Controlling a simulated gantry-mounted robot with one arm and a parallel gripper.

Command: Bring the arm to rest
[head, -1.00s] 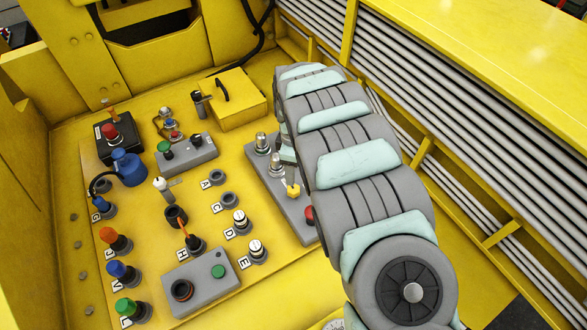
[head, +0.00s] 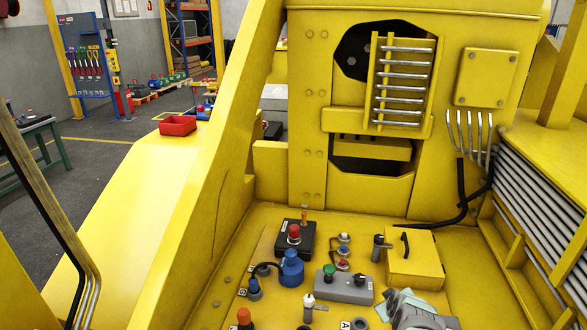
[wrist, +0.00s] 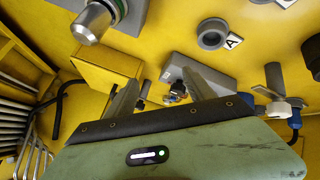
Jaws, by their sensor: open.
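My gripper (wrist: 160,80) shows in the wrist view with its two fingers apart and nothing held between them. It hangs over the yellow control panel, with the yellow box and a grey switch box beyond the fingers. In the head view only a grey and pale teal piece of my arm (head: 415,312) shows at the bottom edge, in front of the yellow box with a black handle (head: 415,258). My fingers cannot be made out there.
The panel holds a black box with a red button (head: 294,233), a blue plug-like part (head: 291,268) and a grey switch box (head: 345,287). Grey pipes (head: 540,205) line the right side. A metal knob (wrist: 95,20) stands near the gripper. A red bin (head: 178,125) sits at left.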

